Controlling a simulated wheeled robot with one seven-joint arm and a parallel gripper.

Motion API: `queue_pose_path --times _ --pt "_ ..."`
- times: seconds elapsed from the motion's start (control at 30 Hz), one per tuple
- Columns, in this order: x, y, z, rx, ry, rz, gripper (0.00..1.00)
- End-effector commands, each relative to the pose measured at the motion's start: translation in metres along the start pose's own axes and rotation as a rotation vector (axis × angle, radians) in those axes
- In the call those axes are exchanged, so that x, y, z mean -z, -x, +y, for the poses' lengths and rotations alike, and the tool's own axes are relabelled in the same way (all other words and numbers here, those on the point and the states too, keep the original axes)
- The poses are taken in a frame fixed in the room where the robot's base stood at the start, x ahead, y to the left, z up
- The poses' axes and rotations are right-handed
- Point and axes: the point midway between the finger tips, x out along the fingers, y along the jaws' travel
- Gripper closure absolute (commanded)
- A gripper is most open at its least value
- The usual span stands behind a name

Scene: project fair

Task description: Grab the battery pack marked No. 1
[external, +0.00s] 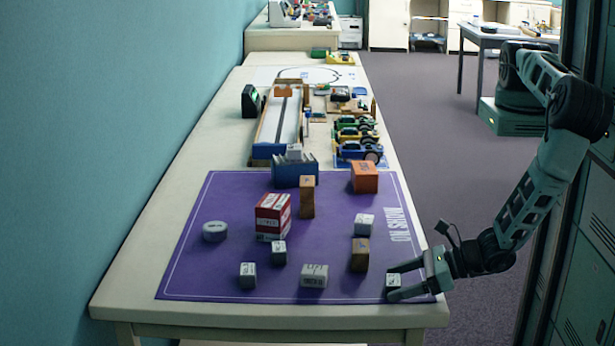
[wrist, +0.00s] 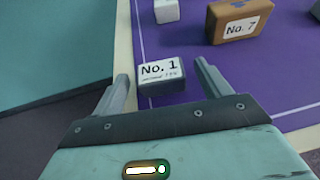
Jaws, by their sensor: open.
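The battery pack marked No. 1 (wrist: 162,82) is a small grey block with a white label reading "No. 1". It lies on the purple mat near the table's right front corner, and it also shows in the external view (external: 393,281). My gripper (wrist: 160,84) is open, with one finger on each side of the pack. In the external view my gripper (external: 398,281) reaches in from the right, low over the mat.
A brown block marked No. 7 (wrist: 239,24) stands beyond the pack; a small white block (wrist: 166,10) is also close. The purple mat (external: 200,275) holds several other blocks, a red-and-white box (external: 272,217) and an orange box (external: 364,177). The table edge is close to my gripper.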

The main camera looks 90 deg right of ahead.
Motion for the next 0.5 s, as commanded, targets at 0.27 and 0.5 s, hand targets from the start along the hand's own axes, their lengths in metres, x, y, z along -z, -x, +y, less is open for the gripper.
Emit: queue_pose_path --times 0.27,0.5 --pt "0.0000 -0.0107 -0.0003 0.001 0.000 0.001 0.24" --pt "0.0000 -0.0103 -0.0005 0.001 0.000 0.001 0.68"
